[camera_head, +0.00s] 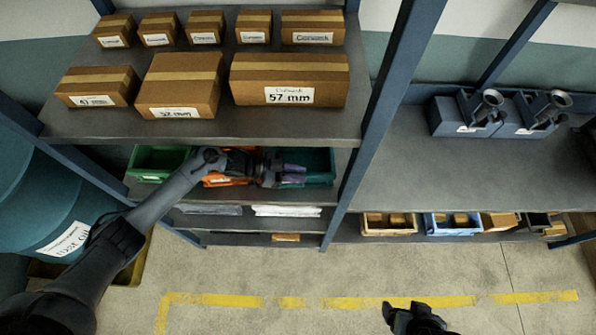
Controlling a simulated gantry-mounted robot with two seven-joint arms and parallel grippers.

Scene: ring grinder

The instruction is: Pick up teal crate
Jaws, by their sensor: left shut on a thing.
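The teal crate (319,164) sits on the shelf below the cardboard boxes, at the right end of a row of bins. My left gripper (288,172) reaches in from the left and is shut on the crate's left side. The gripper hides the crate's left part and the exact contact. A small purple patch shows by the fingers; I cannot tell what it is. My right gripper (413,320) shows only in part at the bottom edge, away from the shelves, and its fingers are unclear.
A green bin (158,161) and an orange bin (222,180) stand left of the teal crate. The shelf above (200,125) hangs close over them. A blue post (372,125) stands just right. A teal drum (70,215) stands at the left. The floor in front is clear.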

